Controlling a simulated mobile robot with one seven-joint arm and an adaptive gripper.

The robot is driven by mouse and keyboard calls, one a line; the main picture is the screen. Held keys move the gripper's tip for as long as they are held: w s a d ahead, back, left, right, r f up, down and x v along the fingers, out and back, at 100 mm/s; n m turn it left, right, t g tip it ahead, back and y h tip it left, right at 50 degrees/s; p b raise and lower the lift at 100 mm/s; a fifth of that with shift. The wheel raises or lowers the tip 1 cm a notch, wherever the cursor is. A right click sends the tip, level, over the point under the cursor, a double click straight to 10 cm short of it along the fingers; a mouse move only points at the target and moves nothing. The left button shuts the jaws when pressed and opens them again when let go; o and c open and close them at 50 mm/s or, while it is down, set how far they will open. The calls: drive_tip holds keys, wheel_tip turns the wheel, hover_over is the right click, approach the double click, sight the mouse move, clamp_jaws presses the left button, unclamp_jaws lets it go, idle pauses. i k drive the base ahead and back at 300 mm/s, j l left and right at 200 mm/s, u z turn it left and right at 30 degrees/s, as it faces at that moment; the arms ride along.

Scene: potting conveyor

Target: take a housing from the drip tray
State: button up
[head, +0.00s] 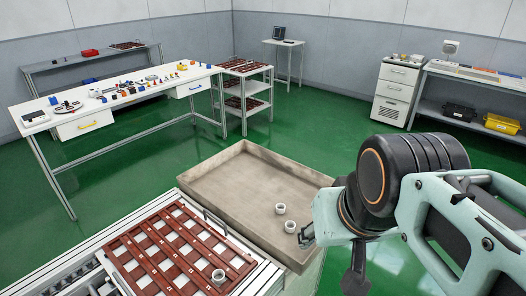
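The drip tray (215,185) is a shallow beige-brown tray with raised walls in the middle of the head view. Two small whitish ring-shaped housings stand in its right part: one housing (280,208) farther back and another housing (290,227) nearer, apart from each other. My gripper (306,237) is at the tray's right side, just right of the nearer housing. My arm hides part of the tray's right edge. The fingers are small and partly hidden, so I cannot tell whether they are open or touching the housing.
A reddish-brown slatted rack (150,250) lies on the conveyor (62,283) left of the tray, with another housing (218,277) at its near right corner. A white workbench (130,105) with small parts, a shelf cart (244,92) and a drawer cabinet (396,88) stand farther back. Green floor lies clear between.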

sight(281, 208)
drive_tip(key=i+l, duration=0.35)
drive_tip(key=i+l+u, duration=0.1)
drive_tip(key=i+l, duration=0.25)
drive_tip(key=l, duration=0.25)
